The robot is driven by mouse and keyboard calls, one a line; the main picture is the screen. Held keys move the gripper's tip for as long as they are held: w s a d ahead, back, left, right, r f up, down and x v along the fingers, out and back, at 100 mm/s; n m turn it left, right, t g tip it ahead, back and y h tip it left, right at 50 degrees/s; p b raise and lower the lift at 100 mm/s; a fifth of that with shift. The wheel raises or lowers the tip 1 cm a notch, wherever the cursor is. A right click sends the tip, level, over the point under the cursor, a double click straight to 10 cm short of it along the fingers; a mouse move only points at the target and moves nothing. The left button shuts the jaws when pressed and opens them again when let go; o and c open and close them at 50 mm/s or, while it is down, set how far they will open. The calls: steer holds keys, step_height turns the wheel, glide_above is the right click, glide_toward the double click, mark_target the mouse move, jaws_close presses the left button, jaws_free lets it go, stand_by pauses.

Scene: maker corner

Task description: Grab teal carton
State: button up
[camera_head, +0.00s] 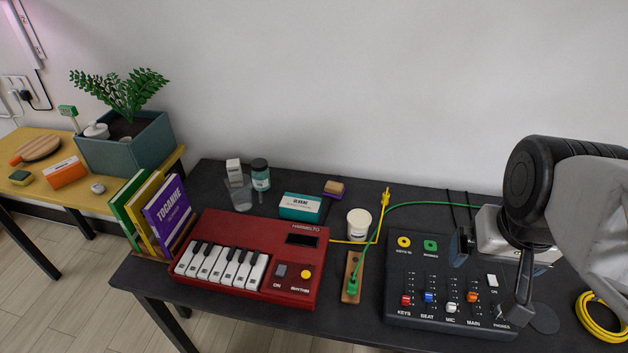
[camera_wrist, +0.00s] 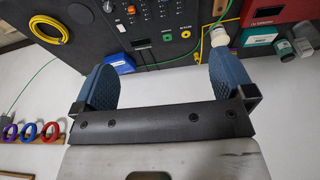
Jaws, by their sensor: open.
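The teal carton (camera_head: 300,207) is a small box with a white label. It lies on the dark table behind the red keyboard's right half. In the wrist view the teal carton (camera_wrist: 259,37) shows at the upper right, beyond the right finger. My gripper (camera_wrist: 162,68) is open, with its two blue finger pads wide apart and nothing between them. In the head view my gripper (camera_head: 500,258) hangs over the mixer on the right, well apart from the carton. Its far finger is partly hidden there.
A white tub (camera_head: 359,223) stands right of the carton, with a purple-and-tan block (camera_head: 334,189) behind. A teal jar (camera_head: 260,175) and a glass (camera_head: 240,194) stand left. The red keyboard (camera_head: 250,235) is in front. Green and yellow cables cross toward the mixer (camera_head: 440,318).

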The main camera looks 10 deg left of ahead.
steer(key=w+a+m, duration=0.2)
steer(key=w+a, duration=0.1)
steer(key=w, duration=0.4)
steer(key=w+a+m, duration=0.3)
steer(key=w, duration=0.4)
steer(key=m+g, duration=0.3)
steer(key=m, duration=1)
glide_above(301, 202)
steer(key=f, duration=2.8)
steer(key=shift+d+f, duration=0.1)
steer(key=shift+d, duration=0.1)
steer(key=shift+a+f, duration=0.3)
steer(key=shift+f, duration=1.3)
steer(key=shift+f, duration=0.1)
steer(key=shift+f, duration=2.5)
